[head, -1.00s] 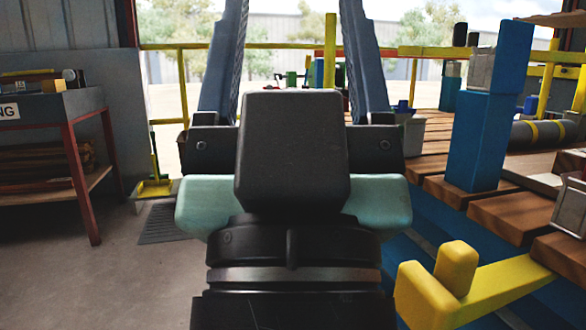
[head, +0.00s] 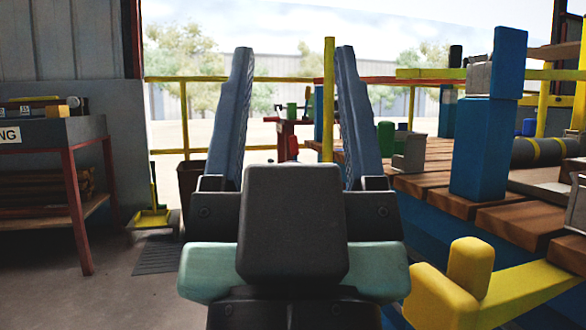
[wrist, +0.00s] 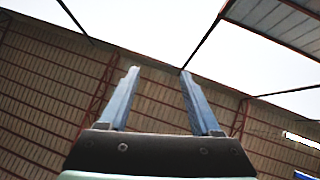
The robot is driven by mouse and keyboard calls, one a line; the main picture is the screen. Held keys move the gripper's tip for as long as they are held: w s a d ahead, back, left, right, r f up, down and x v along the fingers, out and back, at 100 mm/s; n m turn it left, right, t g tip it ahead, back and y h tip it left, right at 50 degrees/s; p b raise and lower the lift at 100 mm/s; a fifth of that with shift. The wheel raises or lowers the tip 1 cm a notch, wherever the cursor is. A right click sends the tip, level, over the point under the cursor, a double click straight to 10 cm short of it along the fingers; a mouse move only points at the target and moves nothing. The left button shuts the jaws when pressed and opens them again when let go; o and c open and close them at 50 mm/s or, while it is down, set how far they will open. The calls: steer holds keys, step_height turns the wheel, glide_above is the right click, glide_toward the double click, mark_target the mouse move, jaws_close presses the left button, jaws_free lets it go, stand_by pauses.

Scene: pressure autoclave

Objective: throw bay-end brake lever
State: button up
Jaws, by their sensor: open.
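My gripper (head: 294,50) is open, its two blue-grey fingers standing apart in the head view with nothing between them. It also shows in the wrist view (wrist: 160,72), pointed up toward the roof and far wall. An upright yellow bar (head: 328,90) stands in the background, between the fingers in the picture and close beside the right finger. I cannot tell whether this bar is the brake lever. A thick yellow angled piece (head: 490,290) with a raised stub is at the lower right. No lever can be made out in the wrist view.
A wooden slatted deck (head: 435,180) on a blue frame lies at right, with a blue post (head: 480,150) and a grey roller (head: 540,152). A grey workbench (head: 50,130) stands at left. Yellow rails (head: 205,79) cross the back. Bare floor (head: 120,290) lies at left.

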steer(key=shift+r, duration=0.15)
steer(key=shift+c, duration=1.1)
step_height(320, 180, up, 4)
steer(key=p, duration=0.4)
steer(key=shift+r+p, duration=0.2)
steer(key=shift+p, duration=0.15)
jaws_close()
step_height(320, 180, up, 28)
steer(key=p, duration=2.7)
steer(key=shift+f, duration=0.25)
